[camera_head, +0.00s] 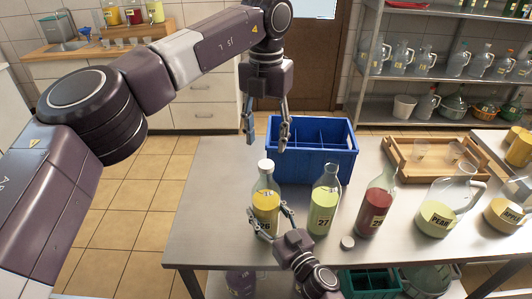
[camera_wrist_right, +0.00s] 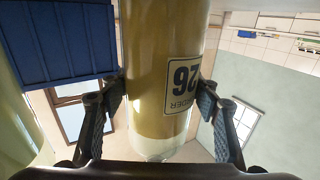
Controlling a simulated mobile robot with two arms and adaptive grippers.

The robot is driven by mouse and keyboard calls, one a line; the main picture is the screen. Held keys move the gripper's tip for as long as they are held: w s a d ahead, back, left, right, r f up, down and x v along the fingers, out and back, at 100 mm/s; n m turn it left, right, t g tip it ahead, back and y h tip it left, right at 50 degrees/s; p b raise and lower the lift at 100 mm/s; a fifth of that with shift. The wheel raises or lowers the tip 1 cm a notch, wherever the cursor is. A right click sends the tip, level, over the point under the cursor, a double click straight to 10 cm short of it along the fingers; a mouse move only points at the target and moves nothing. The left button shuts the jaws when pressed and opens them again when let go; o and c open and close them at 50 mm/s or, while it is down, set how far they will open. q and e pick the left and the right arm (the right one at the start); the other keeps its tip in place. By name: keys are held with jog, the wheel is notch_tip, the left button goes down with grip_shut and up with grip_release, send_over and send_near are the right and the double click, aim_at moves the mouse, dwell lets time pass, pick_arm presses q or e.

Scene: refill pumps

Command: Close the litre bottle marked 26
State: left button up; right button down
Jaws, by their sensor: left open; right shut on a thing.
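The bottle marked 26 (camera_head: 266,203) is clear glass with yellow contents and stands upright on the steel table (camera_head: 215,215). A white cap (camera_head: 265,165) shows at its mouth; I cannot tell how tightly it sits. My right gripper (camera_head: 272,223) is shut around the bottle's lower body. In the right wrist view the bottle (camera_wrist_right: 160,60) appears upside down between the two fingers, its 26 label (camera_wrist_right: 182,85) facing the camera. My left gripper (camera_head: 265,135) is open and empty, fingers pointing down, above and behind the bottle near the blue crate.
A blue divided crate (camera_head: 310,160) stands behind the bottles. Bottle 27 (camera_head: 322,205) and a red-filled bottle (camera_head: 375,205) stand to the right. A loose white cap (camera_head: 347,243) lies on the table. A pear jug (camera_head: 440,215) and wooden tray (camera_head: 400,170) are farther right.

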pick_arm(q)
notch_tip(320, 180, up, 5)
jog(key=shift+r, duration=0.1)
dwell(0.3)
pick_arm(e)
jog(key=c, duration=0.6)
grip_release()
jog(key=shift+c, duration=0.2)
jog(key=v, duration=1.2)
